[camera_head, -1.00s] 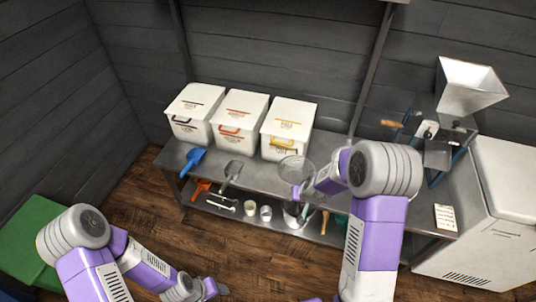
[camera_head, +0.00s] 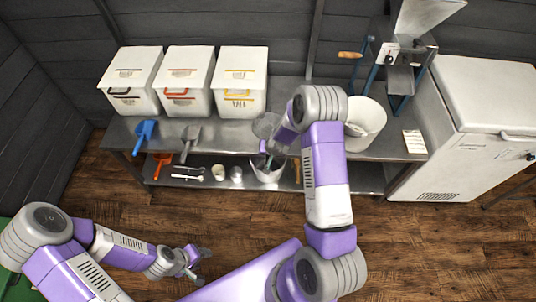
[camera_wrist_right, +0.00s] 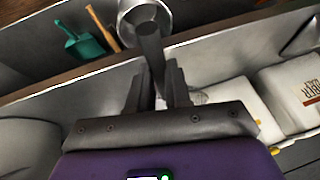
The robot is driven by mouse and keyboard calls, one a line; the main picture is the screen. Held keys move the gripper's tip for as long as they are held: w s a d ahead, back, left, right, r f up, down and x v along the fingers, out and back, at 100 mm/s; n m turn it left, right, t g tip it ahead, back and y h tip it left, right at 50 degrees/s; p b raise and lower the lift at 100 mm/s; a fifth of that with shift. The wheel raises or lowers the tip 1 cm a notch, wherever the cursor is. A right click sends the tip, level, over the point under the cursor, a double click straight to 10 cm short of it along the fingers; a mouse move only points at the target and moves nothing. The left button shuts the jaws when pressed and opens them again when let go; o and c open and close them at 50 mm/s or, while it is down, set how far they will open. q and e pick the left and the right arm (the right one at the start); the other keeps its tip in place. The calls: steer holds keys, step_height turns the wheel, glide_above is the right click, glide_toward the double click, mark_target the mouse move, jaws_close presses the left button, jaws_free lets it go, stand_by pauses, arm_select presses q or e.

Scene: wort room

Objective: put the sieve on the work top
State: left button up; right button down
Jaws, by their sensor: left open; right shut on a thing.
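The sieve (camera_head: 266,125) is a round grey mesh over the steel work top (camera_head: 225,134), in front of the yellow-handled box. My right gripper (camera_head: 270,150) is at its near side and shut on its handle. In the right wrist view the dark handle (camera_wrist_right: 150,45) stands between the fingers (camera_wrist_right: 158,85); a patch of mesh shows behind them, mostly hidden. I cannot tell whether the sieve touches the work top. My left gripper (camera_head: 196,264) is open and empty, low over the floor, away from the table.
White boxes with black (camera_head: 131,82), red (camera_head: 188,82) and yellow (camera_head: 242,82) handles line the back. A blue scoop (camera_head: 145,130) and a grey scoop (camera_head: 190,138) lie to the left. A white bucket (camera_head: 367,122) and a mill (camera_head: 400,62) stand right. A metal pot (camera_head: 266,172) is below.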

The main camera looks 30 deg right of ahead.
steer(key=shift+f, duration=0.9)
steer(key=c, duration=1.5)
jaws_free()
steer(key=shift+f+b, duration=0.15)
steer(key=shift+b, duration=0.2)
steer(key=o, duration=0.4)
steer(key=shift+o, duration=0.2)
